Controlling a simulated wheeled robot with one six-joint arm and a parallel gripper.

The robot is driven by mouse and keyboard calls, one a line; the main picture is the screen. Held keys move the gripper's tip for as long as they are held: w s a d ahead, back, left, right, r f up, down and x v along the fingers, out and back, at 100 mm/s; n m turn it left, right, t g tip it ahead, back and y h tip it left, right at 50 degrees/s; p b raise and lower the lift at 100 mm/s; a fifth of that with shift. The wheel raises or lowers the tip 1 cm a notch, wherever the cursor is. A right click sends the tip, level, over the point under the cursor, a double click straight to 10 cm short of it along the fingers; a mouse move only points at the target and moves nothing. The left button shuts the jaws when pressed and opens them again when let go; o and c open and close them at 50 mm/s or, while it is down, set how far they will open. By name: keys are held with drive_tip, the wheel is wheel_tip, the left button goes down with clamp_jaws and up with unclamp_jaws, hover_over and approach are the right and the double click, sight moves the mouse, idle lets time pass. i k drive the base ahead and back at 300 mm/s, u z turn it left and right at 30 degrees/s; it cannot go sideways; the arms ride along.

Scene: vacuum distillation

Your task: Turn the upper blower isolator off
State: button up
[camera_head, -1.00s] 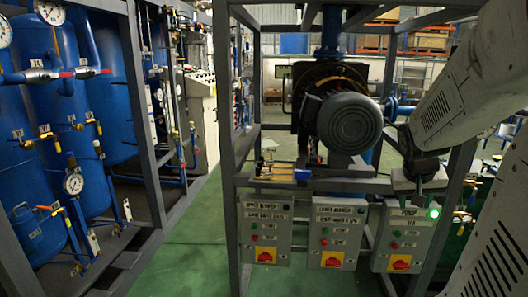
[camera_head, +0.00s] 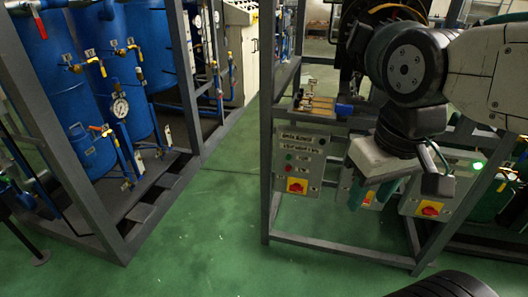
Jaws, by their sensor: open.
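The upper blower box (camera_head: 299,163) is the left one of three grey control boxes on the frame. Its isolator (camera_head: 297,186) is a red switch on a yellow plate low on the box's front; its exact handle angle is too small to tell. A green and a red button sit above it. My gripper (camera_head: 372,194) has teal fingers and is open and empty. It hangs in front of the middle box, to the right of the upper blower isolator and apart from it in the picture. It hides most of the middle box and part of its isolator.
The pump box (camera_head: 432,200) with a lit green lamp is at right. A grey metal frame (camera_head: 340,253) carries the boxes. Small brass valves (camera_head: 315,104) sit above the left box. Blue tanks (camera_head: 98,75) stand at left. Green floor (camera_head: 205,215) between is clear.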

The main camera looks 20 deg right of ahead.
sight(295, 187)
drive_tip(key=z, duration=2.1)
drive_tip(key=i, duration=0.7)
drive_tip(key=u, duration=2.2)
